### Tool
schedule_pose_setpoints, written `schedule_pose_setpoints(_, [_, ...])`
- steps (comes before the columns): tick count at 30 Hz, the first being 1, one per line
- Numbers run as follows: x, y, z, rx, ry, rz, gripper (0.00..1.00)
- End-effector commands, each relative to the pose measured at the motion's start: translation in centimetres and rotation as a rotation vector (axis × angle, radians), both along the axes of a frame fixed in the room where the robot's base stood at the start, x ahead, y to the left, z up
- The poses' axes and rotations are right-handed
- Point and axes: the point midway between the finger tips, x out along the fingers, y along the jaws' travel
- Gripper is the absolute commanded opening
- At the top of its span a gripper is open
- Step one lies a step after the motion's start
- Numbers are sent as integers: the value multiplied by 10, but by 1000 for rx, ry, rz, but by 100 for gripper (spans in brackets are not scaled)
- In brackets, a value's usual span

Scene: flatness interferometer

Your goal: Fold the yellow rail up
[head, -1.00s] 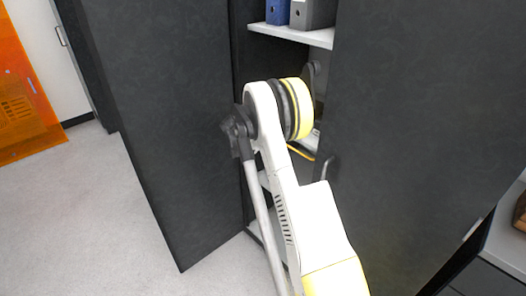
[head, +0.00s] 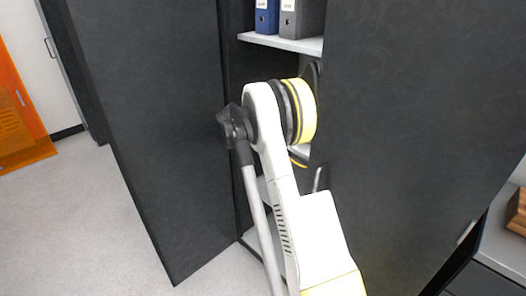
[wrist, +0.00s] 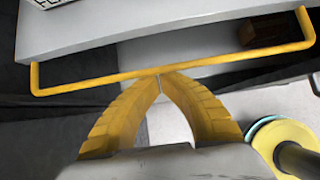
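The yellow rail (wrist: 100,82) is a thin bar with short bent ends, running across the front of a grey shelf (wrist: 110,30) in the wrist view. It hangs a little below the shelf's front edge. In the head view only a short piece of the rail (head: 298,162) shows beside my wrist. My gripper (wrist: 160,82) has yellow ribbed fingers whose tips come together right at the middle of the rail. The tips appear to meet, with no clear gap. I cannot tell whether they touch the rail. The head view hides the fingers behind my arm.
A dark cabinet stands with its left door (head: 160,130) swung open and its right door (head: 410,130) beside my arm. A blue binder (head: 267,17) and a grey binder (head: 300,18) stand on the upper shelf (head: 285,42). Carpet is clear at lower left.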

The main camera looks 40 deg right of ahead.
Motion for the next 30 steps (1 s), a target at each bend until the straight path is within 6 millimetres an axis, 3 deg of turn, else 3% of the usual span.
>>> schedule_pose_setpoints(17, [0,1,8,188,15,-1,0])
schedule_pose_setpoints(30, [0,0,21,201,16,-1,0])
